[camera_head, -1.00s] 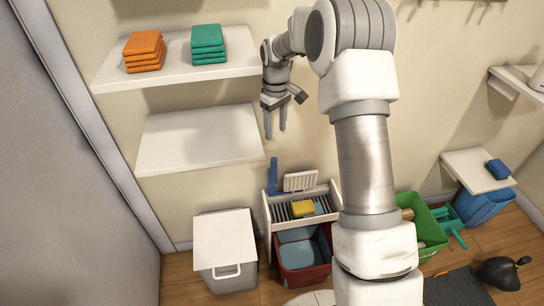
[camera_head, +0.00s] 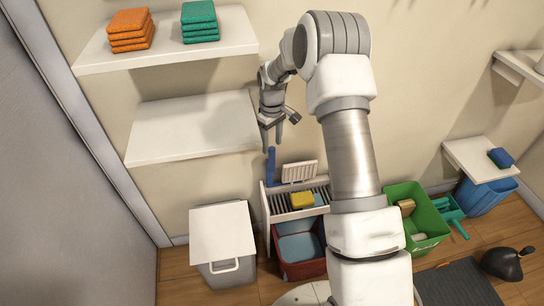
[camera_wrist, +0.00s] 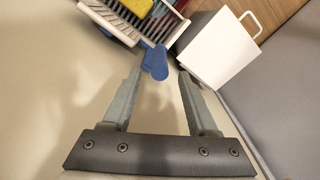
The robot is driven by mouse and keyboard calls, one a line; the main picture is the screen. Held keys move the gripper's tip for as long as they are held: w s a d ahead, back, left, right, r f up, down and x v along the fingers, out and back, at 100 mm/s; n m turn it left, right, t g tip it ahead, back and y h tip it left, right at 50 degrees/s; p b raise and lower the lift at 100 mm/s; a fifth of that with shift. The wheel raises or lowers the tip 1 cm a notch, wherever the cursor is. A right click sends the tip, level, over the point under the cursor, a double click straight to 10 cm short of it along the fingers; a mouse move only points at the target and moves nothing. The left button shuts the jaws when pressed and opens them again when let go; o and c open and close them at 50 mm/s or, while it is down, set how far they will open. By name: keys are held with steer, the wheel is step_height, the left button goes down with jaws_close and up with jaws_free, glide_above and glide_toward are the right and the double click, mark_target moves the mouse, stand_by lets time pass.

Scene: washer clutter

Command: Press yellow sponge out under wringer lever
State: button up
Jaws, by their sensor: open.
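The yellow sponge (camera_head: 302,200) lies on the slatted white rack of the wringer (camera_head: 268,206), above a red bucket. It also shows at the top edge of the wrist view (camera_wrist: 137,6), partly cut off. The wringer's lever has a blue handle (camera_head: 271,166) standing upright at the rack's left and a white slatted press plate (camera_head: 299,171) raised behind the sponge. My gripper (camera_head: 272,143) is open and empty, pointing down just above the blue handle. In the wrist view the handle's end (camera_wrist: 155,62) shows beyond and between the fingertips, apart from them.
A grey bin with a white lid (camera_head: 222,232) stands left of the wringer. The red bucket (camera_head: 300,268) is below; a green crate (camera_head: 425,225) stands right.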

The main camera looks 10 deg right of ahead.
mark_target(272, 153)
step_height(272, 153, down, 5)
steer(key=shift+f+b, duration=0.1)
steer(key=shift+b, duration=0.45)
jaws_close()
stand_by(1.1)
